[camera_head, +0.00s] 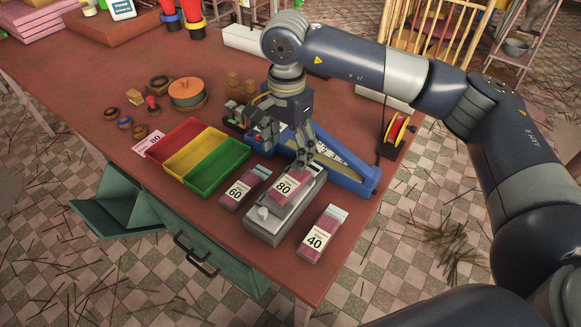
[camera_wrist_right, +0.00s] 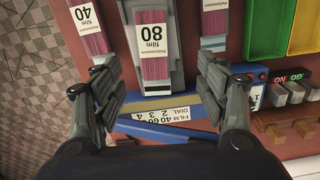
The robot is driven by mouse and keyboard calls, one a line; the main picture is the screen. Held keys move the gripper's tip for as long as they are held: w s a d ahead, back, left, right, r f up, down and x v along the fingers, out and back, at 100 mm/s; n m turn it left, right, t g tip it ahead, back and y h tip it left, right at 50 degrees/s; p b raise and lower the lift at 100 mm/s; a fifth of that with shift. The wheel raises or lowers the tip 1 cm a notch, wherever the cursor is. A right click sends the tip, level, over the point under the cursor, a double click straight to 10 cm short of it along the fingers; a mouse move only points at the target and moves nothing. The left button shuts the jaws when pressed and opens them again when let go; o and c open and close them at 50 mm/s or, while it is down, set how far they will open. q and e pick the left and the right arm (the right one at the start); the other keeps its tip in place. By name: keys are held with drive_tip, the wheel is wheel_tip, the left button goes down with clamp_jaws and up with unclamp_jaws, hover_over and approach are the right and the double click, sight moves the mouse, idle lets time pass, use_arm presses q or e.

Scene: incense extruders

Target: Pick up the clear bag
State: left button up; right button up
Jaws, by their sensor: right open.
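A clear bag of pink sticks labelled 80 (camera_head: 286,187) lies on a grey metal device (camera_head: 272,229) near the table's front edge; the bag also shows at the top middle of the right wrist view (camera_wrist_right: 152,62). Similar bags lie on either side: one labelled 60 (camera_head: 240,191) and one labelled 40 (camera_head: 321,231). My right gripper (camera_head: 287,147) is just behind and above the 80 bag. In the right wrist view its two fingers (camera_wrist_right: 155,75) are spread wide, with the end of the bag between them and nothing held. My left gripper is not in view.
Red, yellow and green trays (camera_head: 218,164) stand left of the bags. A blue-framed unit (camera_head: 362,179) with a dial label lies behind the grey device. A pink 80 card (camera_head: 150,146) lies by the trays. A red spool (camera_head: 396,129) stands at the right edge.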

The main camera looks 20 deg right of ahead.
sight(288, 183)
drive_tip(key=f, duration=0.1)
drive_tip(key=s+f, duration=0.1)
drive_tip(key=f, duration=0.1)
drive_tip(key=shift+s+a+f+p, duration=0.1)
drive_tip(key=shift+s+a+p, duration=0.1)
drive_tip(key=shift+p, duration=0.15)
drive_tip(key=shift+w+f, duration=0.15)
drive_tip(key=shift+f, duration=0.15)
drive_tip(key=shift+d+f+p, duration=0.1)
drive_tip(key=shift+f+p, duration=0.25)
drive_tip(key=shift+f, duration=0.05)
drive_tip(key=f, duration=0.1)
drive_tip(key=f+p, duration=0.1)
drive_tip(key=f, duration=0.1)
drive_tip(key=shift+s+f+p, duration=0.2)
drive_tip(key=shift+s+p, duration=0.05)
drive_tip(key=shift+p, duration=0.1)
drive_tip(key=shift+f, duration=0.35)
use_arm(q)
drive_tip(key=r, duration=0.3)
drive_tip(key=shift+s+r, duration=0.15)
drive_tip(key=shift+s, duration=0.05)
use_arm(e)
drive_tip(key=shift+w+f, duration=0.15)
drive_tip(key=shift+f, duration=0.05)
drive_tip(key=c, duration=1.2)
